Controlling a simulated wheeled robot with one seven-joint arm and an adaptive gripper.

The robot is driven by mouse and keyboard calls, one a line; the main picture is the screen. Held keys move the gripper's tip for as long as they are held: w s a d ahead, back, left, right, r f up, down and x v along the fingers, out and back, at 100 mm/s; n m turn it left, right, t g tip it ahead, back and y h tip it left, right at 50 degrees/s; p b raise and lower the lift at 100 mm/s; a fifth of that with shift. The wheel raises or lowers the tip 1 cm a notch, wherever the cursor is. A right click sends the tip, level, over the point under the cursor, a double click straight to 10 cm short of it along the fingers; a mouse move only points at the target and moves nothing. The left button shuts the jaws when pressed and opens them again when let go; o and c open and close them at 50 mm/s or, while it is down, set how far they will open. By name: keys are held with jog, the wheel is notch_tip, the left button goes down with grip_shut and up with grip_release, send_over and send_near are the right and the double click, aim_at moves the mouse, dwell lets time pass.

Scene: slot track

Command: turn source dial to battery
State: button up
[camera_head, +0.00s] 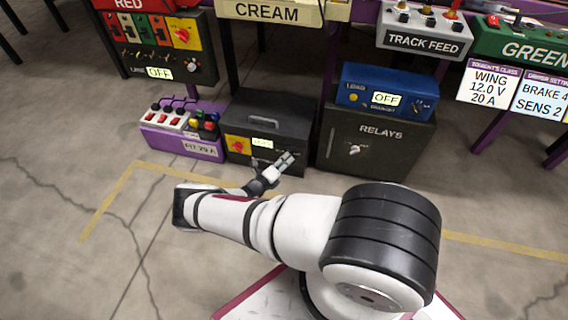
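My gripper (286,160) is small in view, at the front face of a black box (277,105) on the floor. Its fingertips point up and right and overlap the face, right of a small lit display (262,142). I cannot tell whether they touch it or how far apart they are. A red rotary knob on a yellow plate (237,146) sits at the left of that face. No dial marked source or battery is readable; one may be hidden behind my gripper.
Right of the black box stands a dark RELAYS cabinet (375,160) with a blue LOAD unit (388,88) reading OFF on top. A purple box (181,147) with switches stands left. Red (160,60), cream (270,11) and green (520,42) consoles are behind. Open floor lies left.

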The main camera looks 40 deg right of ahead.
jog(key=shift+c, duration=0.5)
grip_shut()
